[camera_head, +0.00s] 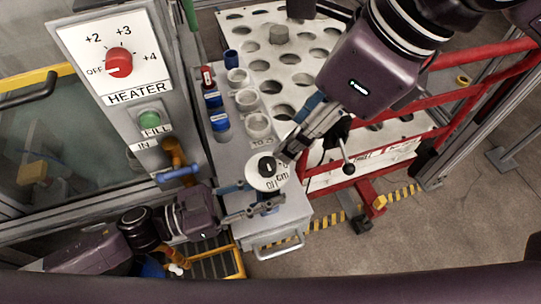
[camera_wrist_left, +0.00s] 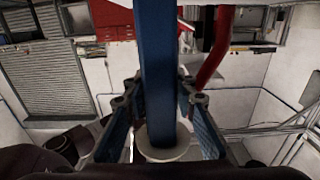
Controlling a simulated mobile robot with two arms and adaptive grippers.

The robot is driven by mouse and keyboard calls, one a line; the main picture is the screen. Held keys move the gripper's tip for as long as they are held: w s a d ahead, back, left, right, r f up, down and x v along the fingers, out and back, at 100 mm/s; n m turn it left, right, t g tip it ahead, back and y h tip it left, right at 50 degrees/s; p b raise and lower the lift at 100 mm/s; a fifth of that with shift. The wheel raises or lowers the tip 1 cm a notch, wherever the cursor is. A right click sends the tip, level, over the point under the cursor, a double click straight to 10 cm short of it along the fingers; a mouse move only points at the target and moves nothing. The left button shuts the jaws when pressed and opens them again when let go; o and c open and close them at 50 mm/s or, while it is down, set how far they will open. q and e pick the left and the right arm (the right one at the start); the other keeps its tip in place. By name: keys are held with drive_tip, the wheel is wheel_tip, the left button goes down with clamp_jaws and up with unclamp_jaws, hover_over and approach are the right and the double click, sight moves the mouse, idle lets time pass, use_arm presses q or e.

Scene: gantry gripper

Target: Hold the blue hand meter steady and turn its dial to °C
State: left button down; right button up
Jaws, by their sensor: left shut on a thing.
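The blue hand meter (camera_wrist_left: 158,65) runs as a blue bar through the middle of the left wrist view, with a pale round plate (camera_wrist_left: 165,152) at its lower end. My left gripper (camera_wrist_left: 158,125) has its fingers shut on the meter from both sides. In the head view, my left gripper (camera_head: 250,200) comes from the left, below a white dial plate (camera_head: 260,181) with a black knob (camera_head: 267,166). The plate's marks are too small to read surely. My right gripper (camera_head: 288,153) points down beside the knob at its upper right; contact and finger opening are unclear.
A grey cart top (camera_head: 232,165) carries white-rimmed cups (camera_head: 258,126) and blue-capped jars (camera_head: 220,121). A holed white board (camera_head: 290,60) and red rails (camera_head: 470,95) stand behind. The heater panel (camera_head: 108,55) is at left. Floor at right is open.

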sight(268, 163)
drive_tip(key=x, duration=1.1)
clamp_jaws()
